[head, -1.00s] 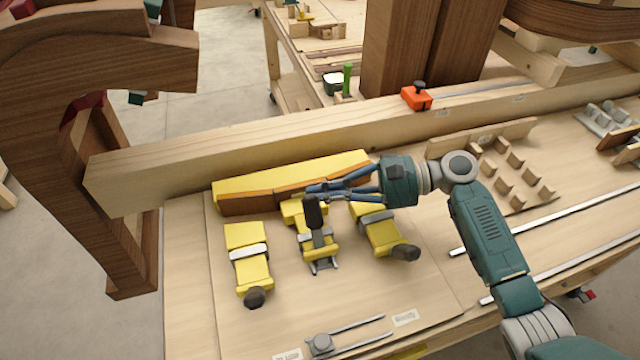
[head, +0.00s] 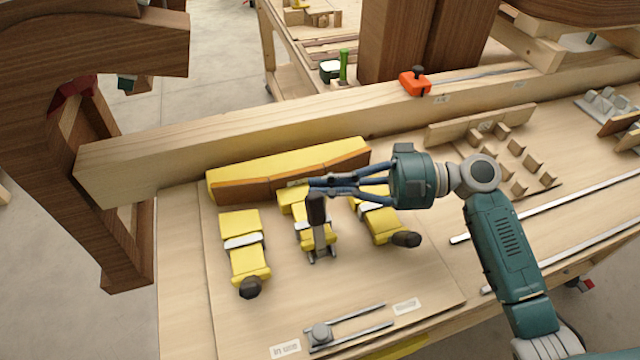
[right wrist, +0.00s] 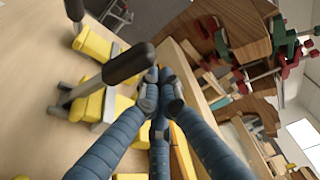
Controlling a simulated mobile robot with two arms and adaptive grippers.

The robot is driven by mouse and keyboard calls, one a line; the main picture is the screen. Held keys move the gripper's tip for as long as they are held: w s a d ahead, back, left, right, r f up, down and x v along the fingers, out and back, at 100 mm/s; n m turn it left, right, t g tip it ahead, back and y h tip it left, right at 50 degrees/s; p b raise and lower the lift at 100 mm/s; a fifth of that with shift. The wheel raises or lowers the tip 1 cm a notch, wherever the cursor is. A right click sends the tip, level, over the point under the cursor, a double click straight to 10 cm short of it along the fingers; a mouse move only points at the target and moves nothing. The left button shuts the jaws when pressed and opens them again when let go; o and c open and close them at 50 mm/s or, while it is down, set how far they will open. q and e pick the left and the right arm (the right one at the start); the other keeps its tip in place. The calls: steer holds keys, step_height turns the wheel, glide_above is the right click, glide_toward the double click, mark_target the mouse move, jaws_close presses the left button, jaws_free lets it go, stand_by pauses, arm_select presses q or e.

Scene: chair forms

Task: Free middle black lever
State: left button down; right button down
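The middle black lever (head: 317,208) belongs to the middle yellow clamp (head: 312,237); its handle stands up. My right gripper (head: 316,184) comes in from the right, its blue fingers at the top of this handle. In the right wrist view the fingertips (right wrist: 160,92) are drawn together beside the end of the black handle (right wrist: 130,64); the handle is not between them. Whether a finger touches it I cannot tell. The left clamp (head: 244,250) and right clamp (head: 378,218) have black handles lying low toward the front. My left gripper is not in view.
A yellow block with a brown face (head: 290,172) lies behind the clamps, against a long wooden beam (head: 250,135). An orange clamp (head: 415,82) sits on the beam. A metal fixture (head: 322,334) lies at the board's front. Bare board lies between it and the clamps.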

steer(key=shift+s+d+r+n+y+b, duration=0.25)
steer(key=shift+s+n+b, duration=0.3)
steer(key=shift+s, duration=0.15)
steer(key=shift+s+d+r+n+y+b, duration=0.1)
steer(key=shift+s+r+n+y+b, duration=0.1)
steer(key=shift+s+n+b, duration=0.45)
